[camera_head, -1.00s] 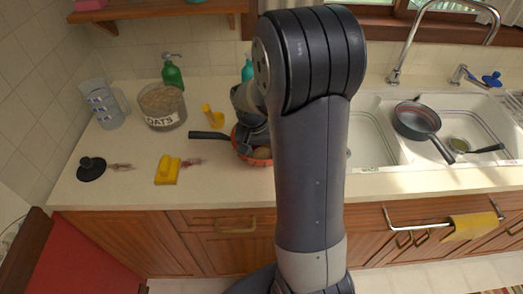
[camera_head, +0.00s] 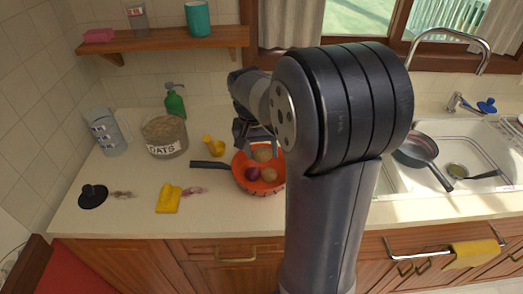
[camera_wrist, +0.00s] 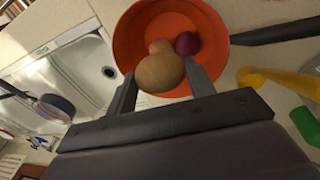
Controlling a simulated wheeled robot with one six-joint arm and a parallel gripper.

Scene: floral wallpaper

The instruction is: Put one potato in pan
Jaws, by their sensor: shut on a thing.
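My gripper (camera_head: 260,148) is shut on a brown potato (camera_head: 262,154) above an orange pan (camera_head: 240,180) with a dark handle. In the wrist view the held potato (camera_wrist: 159,74) sits between the two fingertips (camera_wrist: 160,85), over the orange pan (camera_wrist: 130,35). A second, smaller potato (camera_head: 269,174) and a purple round vegetable (camera_head: 253,174) lie in the orange pan. A dark pan (camera_head: 415,150) stands in the sink at the right. My arm hides part of the counter and sink in the head view.
A sponge-like yellow thing (camera_head: 168,198), a black lid-like thing (camera_head: 92,196), an oats container (camera_head: 164,136), a clear pitcher (camera_head: 105,132) and a green soap bottle (camera_head: 175,101) stand on the counter. A ladle (camera_head: 470,173) lies in the sink. A shelf (camera_head: 165,43) hangs above.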

